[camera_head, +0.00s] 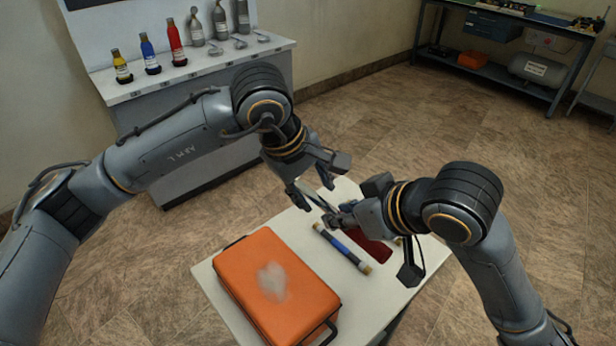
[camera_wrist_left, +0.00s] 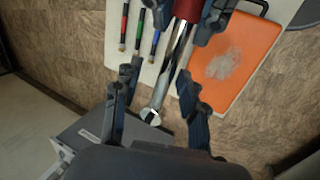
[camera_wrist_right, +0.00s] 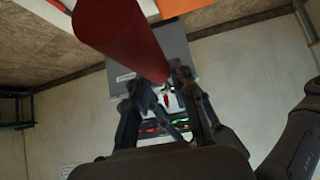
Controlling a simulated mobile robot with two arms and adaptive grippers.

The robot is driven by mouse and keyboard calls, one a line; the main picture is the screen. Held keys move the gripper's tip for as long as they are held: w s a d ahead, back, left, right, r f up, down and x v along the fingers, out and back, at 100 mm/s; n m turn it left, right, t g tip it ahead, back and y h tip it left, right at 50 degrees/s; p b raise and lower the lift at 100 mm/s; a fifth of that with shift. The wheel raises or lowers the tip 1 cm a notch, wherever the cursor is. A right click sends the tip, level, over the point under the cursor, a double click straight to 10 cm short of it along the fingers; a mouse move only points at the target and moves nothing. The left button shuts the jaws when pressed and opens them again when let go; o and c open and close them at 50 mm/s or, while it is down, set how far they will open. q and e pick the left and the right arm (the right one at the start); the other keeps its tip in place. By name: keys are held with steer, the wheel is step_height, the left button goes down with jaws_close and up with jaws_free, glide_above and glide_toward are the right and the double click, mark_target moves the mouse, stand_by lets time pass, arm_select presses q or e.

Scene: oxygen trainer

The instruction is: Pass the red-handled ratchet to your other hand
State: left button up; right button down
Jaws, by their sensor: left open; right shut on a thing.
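The ratchet has a thick red handle (camera_head: 372,250) and a silver shaft and head (camera_wrist_left: 157,104). My right gripper (camera_head: 338,216) is shut on it near where handle and shaft meet, holding it above the table. The red handle also fills the upper left of the right wrist view (camera_wrist_right: 118,35). My left gripper (camera_head: 314,182) is open. In the left wrist view its fingers (camera_wrist_left: 155,84) stand on either side of the silver shaft, with a gap on both sides. The exact grip of my right fingers is partly hidden.
A white table (camera_head: 220,290) carries an orange case (camera_head: 275,285) with a black handle. A blue tool (camera_head: 342,247) lies beside it; green (camera_wrist_left: 140,32) and red (camera_wrist_left: 124,25) ones lie farther along. A grey cabinet (camera_head: 215,155) with bottles stands behind my left arm.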

arm_select(q)
steer(key=shift+f, duration=0.1)
jaws_close()
arm_select(e)
steer(key=c, duration=1)
jaws_free()
